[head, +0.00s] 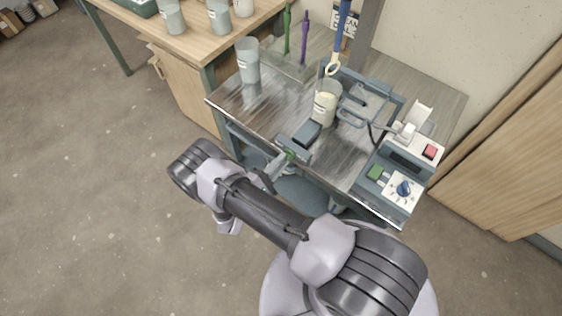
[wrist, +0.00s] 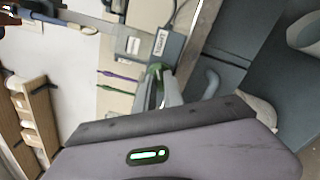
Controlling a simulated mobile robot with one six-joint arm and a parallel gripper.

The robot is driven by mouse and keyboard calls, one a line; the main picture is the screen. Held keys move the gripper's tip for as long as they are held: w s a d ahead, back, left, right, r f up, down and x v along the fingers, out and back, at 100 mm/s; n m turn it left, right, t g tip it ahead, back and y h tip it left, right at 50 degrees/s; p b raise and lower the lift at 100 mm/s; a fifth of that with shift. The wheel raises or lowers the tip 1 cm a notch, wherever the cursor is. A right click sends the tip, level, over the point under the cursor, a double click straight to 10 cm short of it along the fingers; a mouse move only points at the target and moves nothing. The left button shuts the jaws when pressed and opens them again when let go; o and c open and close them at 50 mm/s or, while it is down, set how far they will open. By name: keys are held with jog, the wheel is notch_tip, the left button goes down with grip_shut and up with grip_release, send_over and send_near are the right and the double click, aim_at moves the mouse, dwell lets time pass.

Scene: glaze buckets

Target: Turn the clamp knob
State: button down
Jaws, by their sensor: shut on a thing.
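The clamp (head: 298,145) is a grey-blue block at the front edge of the metal-topped bench. A green part, the clamp knob (head: 290,154), shows at its front. My gripper (head: 277,166) reaches up to it from the front left and is shut on the knob. In the wrist view the green knob (wrist: 154,70) shows at the fingertips, with the grey clamp body (wrist: 150,43) and its white label just beyond. My fingers hide most of the knob, so its turn angle cannot be told.
On the bench, a bucket (head: 325,103) with pale contents stands behind the clamp. A control box (head: 400,175) with a dial and red and green buttons is at right. A grey bucket (head: 248,62) stands at the back left. A wooden table (head: 190,45) with more buckets adjoins. Floor at left is clear.

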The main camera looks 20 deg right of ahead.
jog(key=shift+n, duration=0.3)
jog(key=n+b, duration=0.6)
jog(key=n, duration=1.7)
jog(key=shift+s, duration=0.1)
jog(key=shift+n, duration=0.3)
dwell(0.3)
jog(key=c, duration=1.4)
grip_release()
jog(key=shift+c, duration=0.2)
jog(key=p+v, duration=0.3)
jog(key=v, duration=1.4)
